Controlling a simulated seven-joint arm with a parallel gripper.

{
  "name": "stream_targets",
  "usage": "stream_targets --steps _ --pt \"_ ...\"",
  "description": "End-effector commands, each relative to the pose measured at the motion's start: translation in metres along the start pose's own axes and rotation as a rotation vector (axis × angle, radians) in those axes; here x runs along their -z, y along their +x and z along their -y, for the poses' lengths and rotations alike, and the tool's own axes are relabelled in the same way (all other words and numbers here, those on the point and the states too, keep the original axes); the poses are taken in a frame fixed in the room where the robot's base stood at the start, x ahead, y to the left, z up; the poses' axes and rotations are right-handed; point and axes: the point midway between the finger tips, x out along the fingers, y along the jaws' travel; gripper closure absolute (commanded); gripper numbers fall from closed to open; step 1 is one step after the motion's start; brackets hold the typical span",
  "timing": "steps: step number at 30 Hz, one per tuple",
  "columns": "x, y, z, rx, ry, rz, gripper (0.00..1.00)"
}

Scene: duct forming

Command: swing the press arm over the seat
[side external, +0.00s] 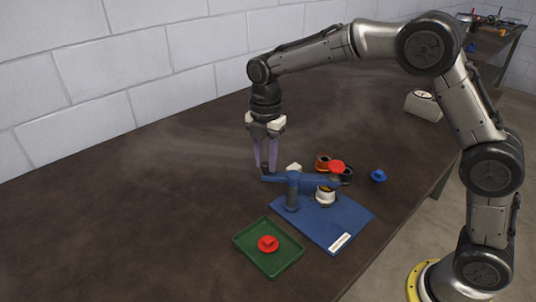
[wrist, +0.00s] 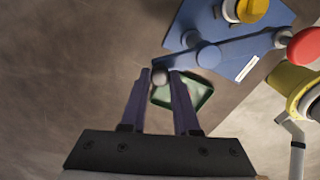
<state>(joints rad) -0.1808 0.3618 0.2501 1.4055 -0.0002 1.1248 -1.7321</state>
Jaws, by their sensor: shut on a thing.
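The press arm is a blue bar (side external: 309,181) on a blue post (side external: 292,192) that stands on a blue base plate (side external: 340,222). It also shows in the wrist view (wrist: 237,49). Its right end carries a red knob (side external: 337,167), also in the wrist view (wrist: 303,46). The white seat (side external: 325,198) holds a yellow piece, which shows in the wrist view (wrist: 248,9). There the red knob lies to the side of the seat, not over it. My gripper (side external: 265,168) is shut on the arm's handle end, where a grey ball (wrist: 160,77) shows between the fingertips.
A green tray (side external: 249,243) with a red piece (side external: 267,244) lies in front of the plate. An orange cup (side external: 322,162), a dark cup (side external: 347,178) and a blue piece (side external: 378,176) are behind and right. The table's left is clear.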

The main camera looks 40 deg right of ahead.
Motion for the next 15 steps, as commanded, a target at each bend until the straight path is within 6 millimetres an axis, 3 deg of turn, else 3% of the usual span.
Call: stream_targets --steps 15 --pt "0.022 -0.002 0.013 -0.005 -0.373 0.001 1.0"
